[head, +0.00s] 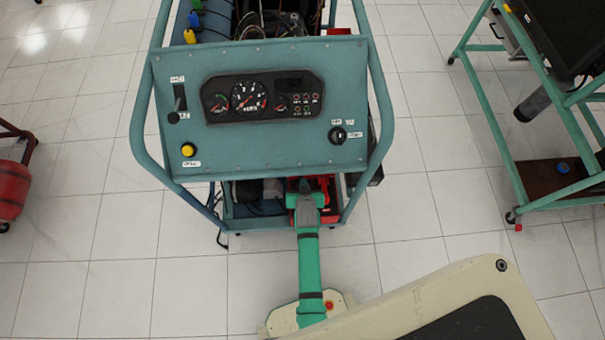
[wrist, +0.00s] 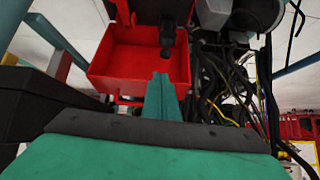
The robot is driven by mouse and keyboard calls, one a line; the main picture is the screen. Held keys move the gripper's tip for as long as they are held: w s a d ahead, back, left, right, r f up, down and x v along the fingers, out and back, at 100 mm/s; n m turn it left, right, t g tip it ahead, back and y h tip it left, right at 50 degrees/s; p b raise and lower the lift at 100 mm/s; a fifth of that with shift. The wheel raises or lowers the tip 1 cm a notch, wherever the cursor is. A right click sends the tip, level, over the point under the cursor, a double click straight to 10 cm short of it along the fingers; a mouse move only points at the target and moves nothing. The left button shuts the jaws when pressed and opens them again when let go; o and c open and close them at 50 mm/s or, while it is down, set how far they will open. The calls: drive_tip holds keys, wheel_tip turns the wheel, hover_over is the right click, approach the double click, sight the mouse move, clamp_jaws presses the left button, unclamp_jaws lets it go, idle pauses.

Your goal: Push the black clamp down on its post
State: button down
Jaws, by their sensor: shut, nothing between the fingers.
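A black clamp (wrist: 167,36) shows in the upper middle of the wrist view, over the inside of a red open box (wrist: 122,62). I cannot make out its post, or how far down the clamp sits. My gripper (wrist: 162,78) is shut and empty. Its green fingertips point at the clamp from just below it in the picture; I cannot tell whether they touch. In the head view my gripper (head: 309,192) reaches under the front panel beside the red box (head: 333,213), and the clamp is not clear there.
The teal engine trainer's panel (head: 260,140) overhangs my gripper, with tube rails at both sides. Loose black and yellow cables (wrist: 232,85) hang right of the box in the wrist view. A dark block (wrist: 50,105) stands at left. A green-framed stand (head: 490,110) is at right, with clear floor between.

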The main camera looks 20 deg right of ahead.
sight(302, 177)
drive_tip(key=shift+w, duration=0.1)
drive_tip(key=x, duration=0.8)
drive_tip(key=shift+w+d+f, duration=0.15)
drive_tip(key=shift+w+f, duration=0.1)
drive_tip(key=shift+f, duration=0.05)
drive_tip(key=shift+w+f, duration=0.35)
drive_tip(key=shift+f, duration=0.05)
drive_tip(key=shift+s, duration=0.1)
